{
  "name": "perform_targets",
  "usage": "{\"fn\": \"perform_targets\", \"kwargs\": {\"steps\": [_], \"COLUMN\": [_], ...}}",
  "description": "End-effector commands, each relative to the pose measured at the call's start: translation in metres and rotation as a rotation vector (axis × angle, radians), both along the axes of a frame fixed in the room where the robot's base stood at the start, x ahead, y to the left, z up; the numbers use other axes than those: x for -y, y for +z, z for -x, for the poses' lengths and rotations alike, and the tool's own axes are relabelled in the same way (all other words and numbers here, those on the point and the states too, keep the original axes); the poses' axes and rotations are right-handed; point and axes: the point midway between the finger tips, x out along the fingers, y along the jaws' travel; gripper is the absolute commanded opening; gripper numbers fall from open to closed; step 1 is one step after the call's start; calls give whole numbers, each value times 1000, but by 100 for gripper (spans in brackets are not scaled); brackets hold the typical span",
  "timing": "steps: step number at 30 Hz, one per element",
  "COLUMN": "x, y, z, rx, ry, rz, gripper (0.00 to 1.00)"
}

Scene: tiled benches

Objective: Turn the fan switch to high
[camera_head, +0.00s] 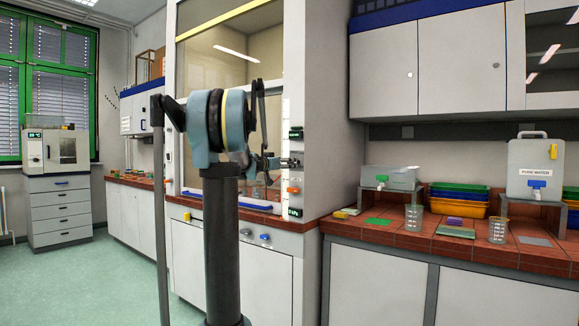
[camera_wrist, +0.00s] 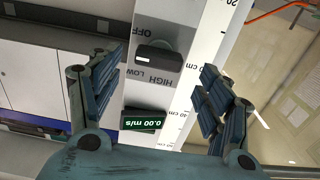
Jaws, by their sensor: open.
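The fan switch (camera_wrist: 158,57) is a dark knob with a pale stripe on its front, on a grey plate marked OFF, LOW and HIGH. The lettering is upside down in the wrist view. A small display (camera_wrist: 143,122) beside it reads 0.00 m/s in green. My gripper (camera_wrist: 155,85) is open, with its dark blue fingers on either side of the switch panel and apart from the knob. In the head view my gripper (camera_head: 268,162) is by the fume hood's right post, largely edge-on. I cannot pick out the knob there.
The fume hood post (camera_head: 294,97) carries a centimetre scale (camera_wrist: 205,65). The hood's glass sash (camera_head: 262,140) is beside it. A bench (camera_head: 400,240) to the right holds beakers, trays and a pure water container (camera_head: 535,168). Green floor (camera_head: 90,275) lies open at the left.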

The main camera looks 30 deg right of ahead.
Motion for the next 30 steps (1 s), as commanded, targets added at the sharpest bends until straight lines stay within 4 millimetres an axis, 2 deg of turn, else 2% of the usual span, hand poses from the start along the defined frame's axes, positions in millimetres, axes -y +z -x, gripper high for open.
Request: {"fn": "perform_targets", "kwargs": {"steps": [3, 9, 21, 23, 27, 30], "x": [19, 36, 42, 42, 42, 42], "y": [0, 0, 0, 0, 0, 0], "z": [-7, -15, -17, -17, -17, -18], "rx": [0, 0, 0, 0, 0, 0], "ry": [-2, 0, 0, 0, 1, 1], "rz": [0, 0, 0, 0, 0, 0], "gripper": [72, 72, 72, 60, 29, 28]}}
